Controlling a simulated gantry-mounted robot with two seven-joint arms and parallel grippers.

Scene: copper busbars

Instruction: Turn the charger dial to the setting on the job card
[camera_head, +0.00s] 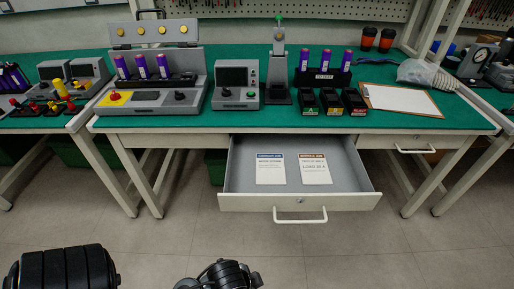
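A long grey charger-like station (150,98) stands on the left part of the bench, with several purple cells upright in it. Its front has a red knob on a yellow plate (116,99) and a black dial (180,96). A grey box with a dark screen (236,76) stands to its right and has another black knob (226,93). I cannot tell which is the charger or read any dial setting. Two cards lie in the open drawer: one with a blue header (270,170) and one with an orange header (314,170); their text is too small to read. Neither gripper's fingers show.
The drawer (300,203) sticks out from the bench front. Dark arm parts of mine show at the bottom edge, apart from the bench. A rack of purple cells (322,77), black packs (331,102) and a clipboard (400,99) stand on the green bench top (440,118).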

